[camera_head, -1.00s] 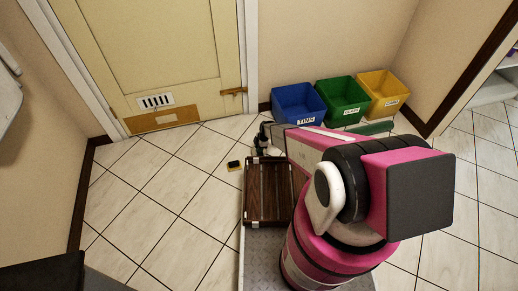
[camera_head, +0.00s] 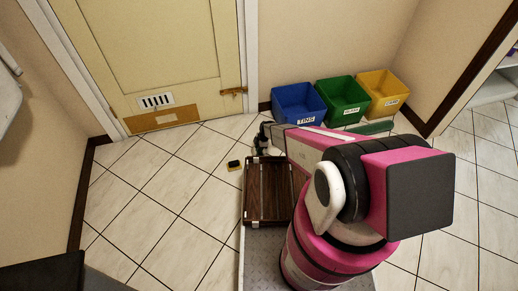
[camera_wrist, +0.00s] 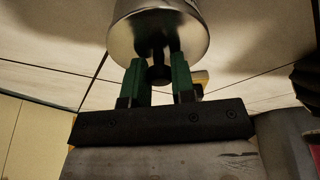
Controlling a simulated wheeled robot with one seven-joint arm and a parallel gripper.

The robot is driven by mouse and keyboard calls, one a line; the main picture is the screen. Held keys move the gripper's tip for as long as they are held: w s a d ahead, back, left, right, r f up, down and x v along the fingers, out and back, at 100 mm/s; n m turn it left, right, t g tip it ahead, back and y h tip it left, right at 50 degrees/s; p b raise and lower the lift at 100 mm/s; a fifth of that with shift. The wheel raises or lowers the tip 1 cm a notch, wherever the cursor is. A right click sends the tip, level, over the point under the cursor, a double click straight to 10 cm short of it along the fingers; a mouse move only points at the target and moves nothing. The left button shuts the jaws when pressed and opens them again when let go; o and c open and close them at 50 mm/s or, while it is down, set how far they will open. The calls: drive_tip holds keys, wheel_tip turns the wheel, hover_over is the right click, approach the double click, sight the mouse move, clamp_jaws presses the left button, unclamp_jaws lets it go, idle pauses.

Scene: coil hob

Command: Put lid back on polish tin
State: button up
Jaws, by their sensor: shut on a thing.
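In the wrist view, my gripper (camera_wrist: 160,80) has its green fingers closed around a small dark knob (camera_wrist: 158,73). A shiny silver round metal body (camera_wrist: 158,32) lies just beyond the fingertips, cut off by the top edge. It looks like the lid and perhaps the tin; I cannot tell whether these are two parts or whether they touch. In the head view, my gripper (camera_head: 262,141) is small and dark at the far end of my arm, just behind the wooden tray. The held thing is not clear there.
A brown wooden tray (camera_head: 247,205) is in front of my gripper. A small yellow and black block (camera_head: 234,165) lies on the tiles to its left. Blue (camera_head: 298,103), green (camera_head: 342,100) and yellow (camera_head: 383,94) bins stand by the wall. The left floor is clear.

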drive_tip(key=o, duration=1.5)
drive_tip(key=shift+c, duration=0.2)
drive_tip(key=shift+r, duration=3.5)
clamp_jaws()
